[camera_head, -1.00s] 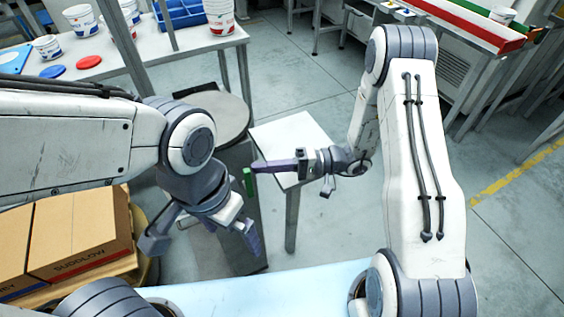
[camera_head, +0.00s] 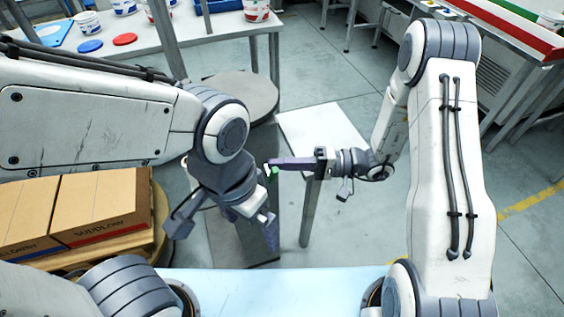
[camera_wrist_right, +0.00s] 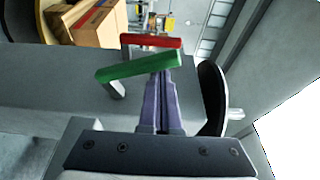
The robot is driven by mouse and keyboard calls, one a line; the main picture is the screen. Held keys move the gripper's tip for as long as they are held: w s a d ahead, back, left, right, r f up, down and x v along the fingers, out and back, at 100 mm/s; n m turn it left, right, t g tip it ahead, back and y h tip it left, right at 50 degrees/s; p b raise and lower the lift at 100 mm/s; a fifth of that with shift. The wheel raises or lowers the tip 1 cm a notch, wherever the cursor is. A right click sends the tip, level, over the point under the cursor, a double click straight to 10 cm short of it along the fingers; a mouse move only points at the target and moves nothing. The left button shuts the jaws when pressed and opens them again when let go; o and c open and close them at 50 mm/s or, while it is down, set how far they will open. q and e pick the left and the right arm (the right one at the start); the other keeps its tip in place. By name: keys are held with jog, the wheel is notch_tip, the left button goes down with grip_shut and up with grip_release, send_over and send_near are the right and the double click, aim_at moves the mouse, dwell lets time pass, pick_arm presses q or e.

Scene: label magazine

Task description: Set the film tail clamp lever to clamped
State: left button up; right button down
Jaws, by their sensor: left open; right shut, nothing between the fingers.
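A green lever handle (camera_head: 272,171) shows small at the tip of my right gripper in the head view. In the right wrist view the green handle (camera_wrist_right: 140,66) lies slanted across the ends of the fingers, close to or touching them. A red handle (camera_wrist_right: 150,41) lies just beyond it. I cannot tell from any marking which handle is the film tail clamp lever. My right gripper (camera_head: 270,164) is shut and empty; its purple fingers also show in the wrist view (camera_wrist_right: 161,82). My left gripper (camera_head: 228,228) is open and empty, hanging below and left of the handle.
A grey cabinet body (camera_wrist_right: 60,75) bears the levers. A round grey top (camera_head: 240,95) and a white tabletop (camera_head: 325,128) stand near the right gripper. Cartons (camera_head: 100,208) sit on a pallet at left. A bench with tubs (camera_head: 256,10) is at the back.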

jog(key=d, duration=1.1)
jog(key=shift+b, duration=0.45)
